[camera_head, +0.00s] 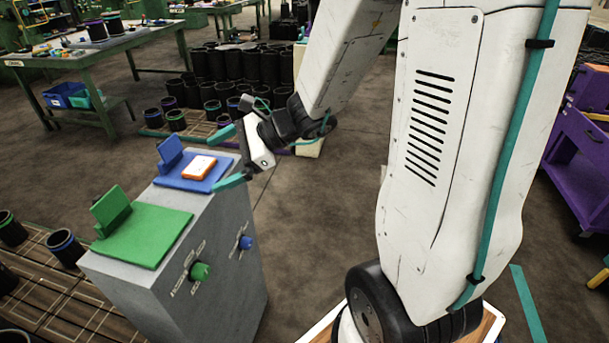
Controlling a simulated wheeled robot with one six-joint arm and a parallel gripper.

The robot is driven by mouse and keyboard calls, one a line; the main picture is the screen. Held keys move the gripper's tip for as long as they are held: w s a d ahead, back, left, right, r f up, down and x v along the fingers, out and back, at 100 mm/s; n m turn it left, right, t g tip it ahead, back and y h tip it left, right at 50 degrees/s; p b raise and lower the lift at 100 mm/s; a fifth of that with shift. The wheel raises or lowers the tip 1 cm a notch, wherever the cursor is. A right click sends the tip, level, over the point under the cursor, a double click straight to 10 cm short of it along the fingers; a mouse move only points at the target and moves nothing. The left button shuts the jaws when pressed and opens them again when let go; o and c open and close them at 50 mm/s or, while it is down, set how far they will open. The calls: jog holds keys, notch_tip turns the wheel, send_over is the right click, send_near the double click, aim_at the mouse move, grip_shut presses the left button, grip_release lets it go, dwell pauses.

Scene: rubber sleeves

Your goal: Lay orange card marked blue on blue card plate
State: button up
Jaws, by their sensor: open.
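The orange card (199,167) with a pale centre lies flat on the blue card plate (178,179), on top of a grey cabinet. Any blue mark on it is too small to tell. The plate has an upright blue block at its back left. My gripper (227,157) has teal fingers spread apart, one on the far side and one on the near side at the right edge of the blue plate. It is open with nothing between the fingers. The card lies just left of the fingertips and appears free of them.
A green plate (143,236) with an upright green block sits beside the blue plate on the grey cabinet (185,295). Green (199,271) and blue (246,242) knobs stick out of its front. Black sleeves (65,247) stand on the left floor; a purple cart (580,150) stands right.

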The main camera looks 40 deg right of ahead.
jog(key=s+a+r+n+g+h, duration=0.1)
jog(key=s+a+r+n+g, duration=0.15)
jog(key=s+n, duration=0.4)
jog(key=s+a+r+n+g+h, duration=0.2)
jog(key=s+n+g, duration=0.25)
jog(key=s, duration=0.25)
jog(key=s+d+r+n+t+h, duration=0.1)
jog(key=s+d+r+n+h, duration=0.1)
jog(key=s+d+n+h, duration=0.5)
jog(key=shift+s+d+r+n+h, duration=0.3)
jog(key=shift+s+d+n, duration=0.55)
jog(key=shift+s+n, duration=0.55)
jog(key=shift+s, duration=0.1)
